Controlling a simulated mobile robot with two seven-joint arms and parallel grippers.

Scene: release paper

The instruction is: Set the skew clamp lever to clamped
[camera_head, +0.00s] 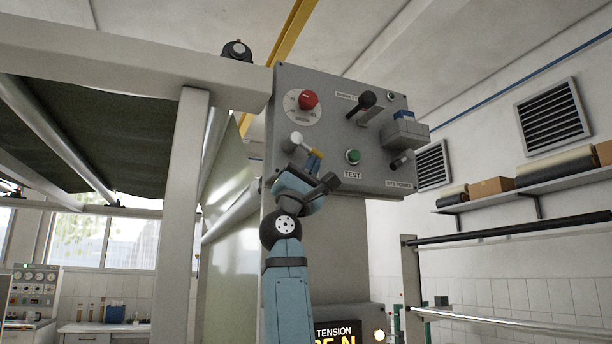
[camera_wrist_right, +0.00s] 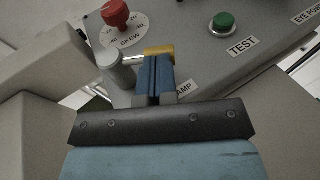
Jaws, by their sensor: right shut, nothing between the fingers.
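The skew clamp lever (camera_head: 295,143) is on the grey control panel (camera_head: 330,112), at its lower left. It has a grey round hub, a short metal shaft and a yellow tip. In the right wrist view the lever (camera_wrist_right: 158,50) points right from its hub, slightly upward. My right gripper (camera_head: 314,163) is shut and empty. Its blue fingertips (camera_wrist_right: 153,62) are at the lever's yellow tip, which shows just beyond them; I cannot tell whether they touch. The gripper hides part of the clamp label (camera_wrist_right: 184,89). My left gripper is not in view.
Above the lever is the red skew knob (camera_head: 308,100). To its right are the green test button (camera_head: 353,157), a black-knobbed lever (camera_head: 367,99) and a grey sensor block (camera_head: 405,134). A roller (camera_head: 232,214) and a frame post (camera_head: 181,205) stand to the left.

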